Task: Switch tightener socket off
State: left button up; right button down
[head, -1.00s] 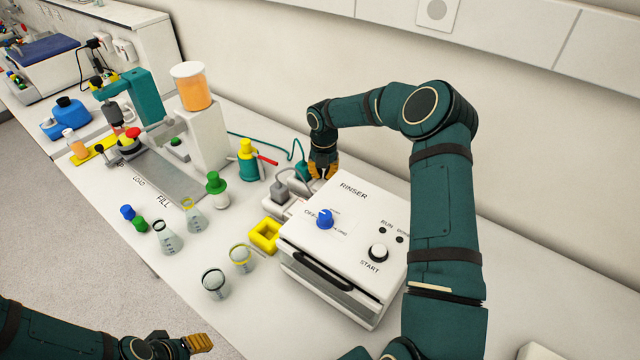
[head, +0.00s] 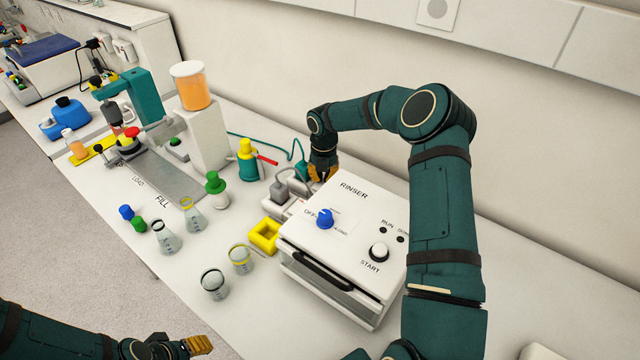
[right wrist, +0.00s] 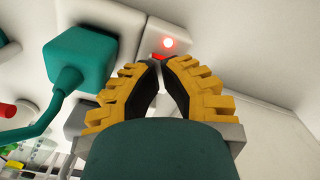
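A white power strip (head: 272,206) lies behind the rinser, partly hidden by it and my right gripper. In the right wrist view, a teal plug (right wrist: 80,58) with a teal cord sits on the strip. My left gripper (head: 200,344) hangs at the lower left, away from the strip.
The white rinser box (head: 350,215) with a blue knob stands right in front of the strip. A grey plug (head: 281,190), a teal-yellow bottle (head: 248,163) and a yellow square holder (head: 265,236) are close by. Several flasks stand further forward. The wall is behind.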

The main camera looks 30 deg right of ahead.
aim_at(323, 181)
jog(key=shift+f+b, duration=0.35)
jog(key=shift+f, duration=0.25)
jog(key=shift+r, duration=0.15)
jog(key=shift+r+p, duration=2.3)
jog(key=shift+r, duration=1.15)
jog(key=shift+f, duration=0.1)
